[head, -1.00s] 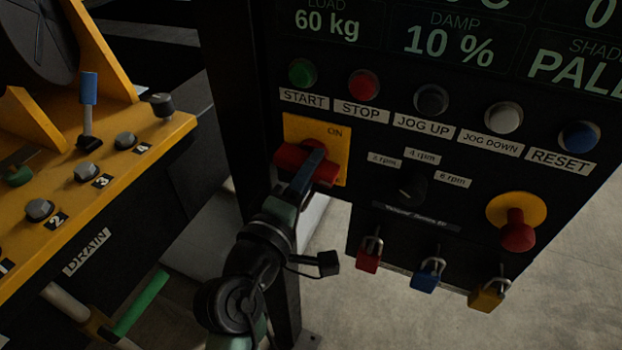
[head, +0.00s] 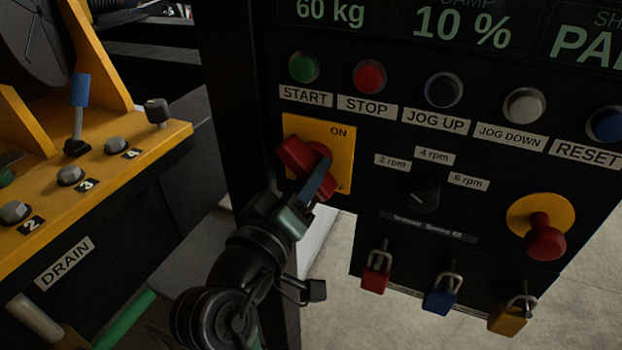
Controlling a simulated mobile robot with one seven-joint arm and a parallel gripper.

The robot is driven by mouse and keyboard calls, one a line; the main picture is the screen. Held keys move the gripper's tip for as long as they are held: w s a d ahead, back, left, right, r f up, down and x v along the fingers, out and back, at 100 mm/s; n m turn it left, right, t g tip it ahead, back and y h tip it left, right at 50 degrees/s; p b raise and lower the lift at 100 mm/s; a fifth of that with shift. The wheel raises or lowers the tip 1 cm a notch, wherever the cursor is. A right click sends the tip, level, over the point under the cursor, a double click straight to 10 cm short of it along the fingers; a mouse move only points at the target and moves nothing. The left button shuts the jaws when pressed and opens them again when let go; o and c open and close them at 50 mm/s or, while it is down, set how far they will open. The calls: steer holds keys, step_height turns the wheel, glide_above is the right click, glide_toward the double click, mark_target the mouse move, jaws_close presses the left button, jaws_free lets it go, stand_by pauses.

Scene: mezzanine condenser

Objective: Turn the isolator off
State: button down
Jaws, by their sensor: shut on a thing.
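The isolator is a red rotary handle (head: 294,155) on a yellow plate (head: 340,145) at the left of the black control panel, in the head view. The word ON shows at the plate's upper right. The handle sits tilted, its upper left end raised and its lower right end down. My gripper (head: 318,180) is shut on the handle's middle and right part, coming from below. Its fingers hide part of the handle and the lower plate, so any other marking there is hidden.
Above the isolator are START (head: 303,67) and STOP (head: 369,77) buttons. A speed knob (head: 424,196) and a red mushroom button (head: 545,238) lie to the right. Several padlocks hang below, including a red one (head: 375,278). A yellow console (head: 100,185) with a blue-handled lever stands left.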

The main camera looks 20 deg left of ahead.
stand_by(0.4)
steer(key=c, duration=0.6)
jaws_free()
steer(key=shift+c, duration=0.2)
steer(key=s+b, duration=0.3)
steer(key=s, duration=1)
steer(key=shift+a, duration=0.25)
